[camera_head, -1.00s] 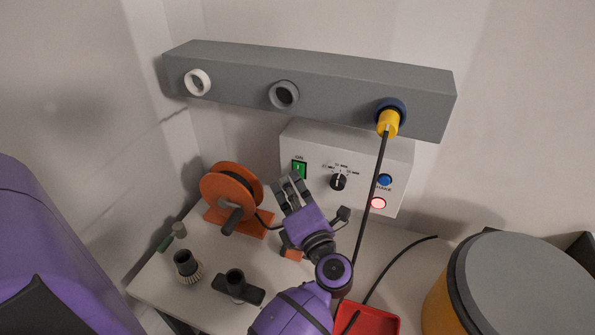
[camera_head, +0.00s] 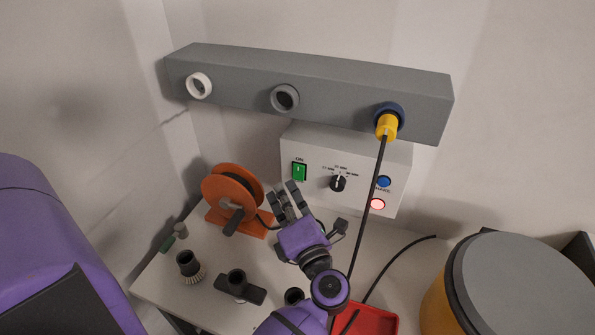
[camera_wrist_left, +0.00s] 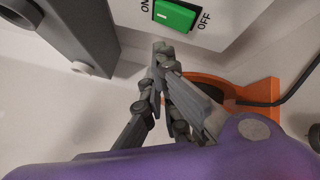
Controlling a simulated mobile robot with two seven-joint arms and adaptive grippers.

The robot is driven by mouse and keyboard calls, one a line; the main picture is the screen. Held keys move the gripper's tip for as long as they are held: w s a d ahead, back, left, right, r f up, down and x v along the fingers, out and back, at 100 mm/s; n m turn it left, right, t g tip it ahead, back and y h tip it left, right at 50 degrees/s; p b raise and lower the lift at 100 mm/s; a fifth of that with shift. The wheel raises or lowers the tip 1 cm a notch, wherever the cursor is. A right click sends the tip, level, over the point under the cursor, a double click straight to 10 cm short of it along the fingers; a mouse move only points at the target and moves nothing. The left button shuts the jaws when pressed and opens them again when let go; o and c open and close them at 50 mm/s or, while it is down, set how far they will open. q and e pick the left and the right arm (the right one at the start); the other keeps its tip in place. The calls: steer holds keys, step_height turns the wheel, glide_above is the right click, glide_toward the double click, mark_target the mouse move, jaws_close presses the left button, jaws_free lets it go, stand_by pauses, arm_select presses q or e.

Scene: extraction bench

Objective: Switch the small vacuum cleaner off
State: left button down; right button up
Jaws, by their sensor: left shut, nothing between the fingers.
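A white control box (camera_head: 340,200) stands against the back wall. On its front are a green rocker switch (camera_head: 299,171) under the label ON, a black dial (camera_head: 338,184), a blue button (camera_head: 383,182) and a pale red lit lamp (camera_head: 377,204). In the left wrist view the green switch (camera_wrist_left: 175,14) lies between the words ON and OFF. My left gripper (camera_head: 287,188) is shut and empty, in front of and below the switch. Its fingertips (camera_wrist_left: 162,50) appear apart from the switch. A yellow drum with a grey lid (camera_head: 525,280), possibly the vacuum cleaner, stands at right. My right gripper is out of view.
An orange cable reel (camera_head: 232,192) stands left of my left gripper. A grey bar (camera_head: 230,82) with round ports hangs above; a black hose runs down from its yellow plug (camera_head: 387,126). Nozzles (camera_head: 239,285) lie at front left, a red tray (camera_head: 375,321) at front.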

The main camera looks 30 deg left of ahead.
arm_select(q)
steer(key=shift+s+d+r, duration=0.1)
steer(key=shift+s+d, duration=0.15)
steer(key=shift+s, duration=0.8)
